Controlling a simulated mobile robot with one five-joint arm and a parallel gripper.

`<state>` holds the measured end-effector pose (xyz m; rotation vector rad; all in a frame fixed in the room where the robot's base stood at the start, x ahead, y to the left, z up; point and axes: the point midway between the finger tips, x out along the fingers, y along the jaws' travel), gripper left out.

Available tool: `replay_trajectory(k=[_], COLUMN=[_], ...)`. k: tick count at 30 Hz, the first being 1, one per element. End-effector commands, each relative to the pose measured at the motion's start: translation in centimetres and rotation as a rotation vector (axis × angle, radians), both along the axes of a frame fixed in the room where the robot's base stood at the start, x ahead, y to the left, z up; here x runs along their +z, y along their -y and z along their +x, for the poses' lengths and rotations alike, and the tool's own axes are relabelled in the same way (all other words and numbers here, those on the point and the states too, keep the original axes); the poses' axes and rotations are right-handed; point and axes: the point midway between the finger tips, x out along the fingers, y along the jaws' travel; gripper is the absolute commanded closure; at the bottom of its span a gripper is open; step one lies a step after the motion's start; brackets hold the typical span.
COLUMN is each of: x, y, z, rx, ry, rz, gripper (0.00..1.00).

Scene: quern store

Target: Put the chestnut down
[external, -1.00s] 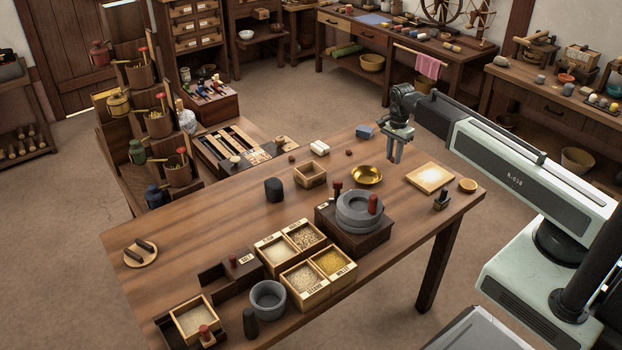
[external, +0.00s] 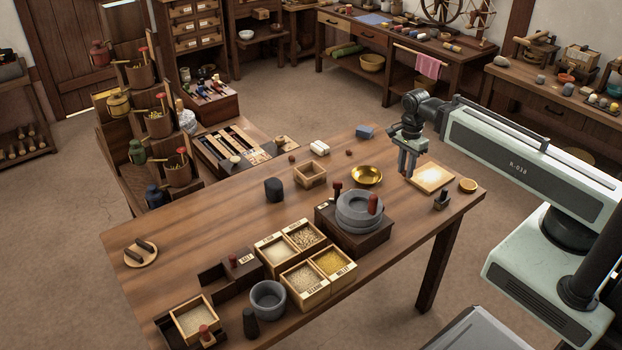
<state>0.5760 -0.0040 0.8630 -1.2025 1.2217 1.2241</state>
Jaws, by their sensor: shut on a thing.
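My gripper (external: 407,172) is above the back right of the wooden table (external: 215,225), between the brass bowl and the pale square board. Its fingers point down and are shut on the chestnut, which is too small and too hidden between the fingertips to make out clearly. The pale board (external: 432,179) lies just right of the fingertips. The brass bowl (external: 367,175) stands to their left. A small brown round thing (external: 348,153) lies on the table behind the bowl, and another (external: 292,159) lies farther left.
The stone quern (external: 359,208) stands on a dark base in front of the bowl. A small wooden dish (external: 468,185) is near the right edge, with a dark block (external: 441,201) in front.

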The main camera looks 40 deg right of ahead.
Motion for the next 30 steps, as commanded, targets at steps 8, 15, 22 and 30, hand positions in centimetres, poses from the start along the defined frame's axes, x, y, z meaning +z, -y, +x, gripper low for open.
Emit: replay_trajectory(k=[8, 15, 22, 30], x=[-0.9, -1.5, -1.5, -4.4], y=[0.1, 0.1, 0.2, 0.2], z=[7.4, 13.8, 15.3, 16.1], rx=[0.0, 0.001, 0.001, 0.001], ry=[0.0, 0.0, 0.0, 0.0], rz=[0.0, 0.0, 0.0, 0.0], gripper=[1.0, 1.0, 1.0, 1.0])
